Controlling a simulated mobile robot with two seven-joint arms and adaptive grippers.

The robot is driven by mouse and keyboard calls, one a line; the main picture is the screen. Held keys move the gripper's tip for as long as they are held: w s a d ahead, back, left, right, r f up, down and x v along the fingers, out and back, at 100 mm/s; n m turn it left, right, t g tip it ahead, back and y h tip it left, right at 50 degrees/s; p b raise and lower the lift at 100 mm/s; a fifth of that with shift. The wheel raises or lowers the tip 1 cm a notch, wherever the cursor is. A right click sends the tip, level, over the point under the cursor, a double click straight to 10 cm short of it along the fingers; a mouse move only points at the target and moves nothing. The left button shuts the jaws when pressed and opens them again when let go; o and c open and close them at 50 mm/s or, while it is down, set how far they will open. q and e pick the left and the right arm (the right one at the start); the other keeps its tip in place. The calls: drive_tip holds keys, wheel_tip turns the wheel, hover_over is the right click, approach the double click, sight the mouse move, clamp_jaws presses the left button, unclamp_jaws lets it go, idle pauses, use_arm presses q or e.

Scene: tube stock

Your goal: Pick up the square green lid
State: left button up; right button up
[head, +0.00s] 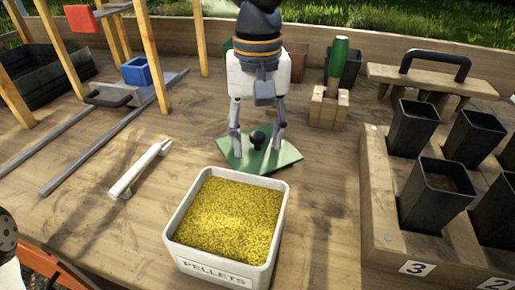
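The square green lid (285,156) lies on the wooden table, just behind the pellet box. It has a black knob (258,139) at its middle. My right gripper (257,147) points down over the lid with its fingers apart. One finger is on each side of the knob, with a visible gap between finger and knob. The fingertips are at or just above the lid; I cannot tell if they touch it. The fingers cover small parts of the lid. My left gripper is not in view.
A white box of yellow pellets (279,228) stands just in front of the lid. A white tool (140,170) lies to the left. A wooden block with a green-handled tool (340,60) stands behind right. A wooden rack (378,215) with black square pots is at right.

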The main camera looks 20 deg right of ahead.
clamp_jaws()
drive_tip(key=shift+r, duration=0.1)
